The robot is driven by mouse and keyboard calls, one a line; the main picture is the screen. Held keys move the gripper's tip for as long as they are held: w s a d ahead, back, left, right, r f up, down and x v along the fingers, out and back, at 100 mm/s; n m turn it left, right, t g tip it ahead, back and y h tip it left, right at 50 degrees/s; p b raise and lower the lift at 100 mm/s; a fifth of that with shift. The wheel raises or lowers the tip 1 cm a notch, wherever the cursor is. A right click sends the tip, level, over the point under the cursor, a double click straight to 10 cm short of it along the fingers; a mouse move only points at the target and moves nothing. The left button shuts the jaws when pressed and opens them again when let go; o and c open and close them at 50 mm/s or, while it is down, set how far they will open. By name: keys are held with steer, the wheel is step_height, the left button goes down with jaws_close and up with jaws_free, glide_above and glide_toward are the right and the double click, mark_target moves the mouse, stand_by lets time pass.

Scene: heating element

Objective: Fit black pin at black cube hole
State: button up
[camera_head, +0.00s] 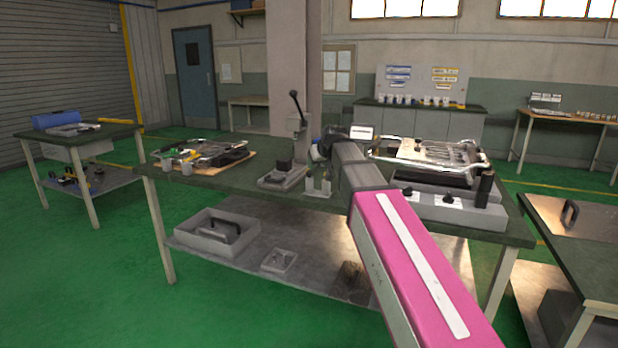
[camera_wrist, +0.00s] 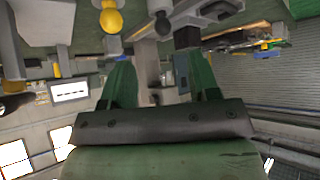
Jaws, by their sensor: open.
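A small black cube (camera_head: 284,165) sits on a grey fixture base (camera_head: 284,178) near the middle of the workbench, beside a lever press. Its hole cannot be made out. A black upright cylinder (camera_head: 485,188) stands at the right end of a grey unit; I cannot tell whether it is the black pin.
The lever press (camera_head: 298,128) stands upright behind the cube. A small holder with pale pieces (camera_head: 318,187) is close to its right. A heating element in a metal frame (camera_head: 440,155) fills the bench's right side.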

mark_target(310, 171)
steer(key=x, duration=0.3)
steer(key=shift+w+f, duration=0.15)
steer(key=shift+a+x, duration=0.15)
steer(key=shift+x, duration=1.15)
steer(key=shift+a+x, duration=0.15)
steer(key=shift+x, duration=1.1)
steer(key=c, duration=1)
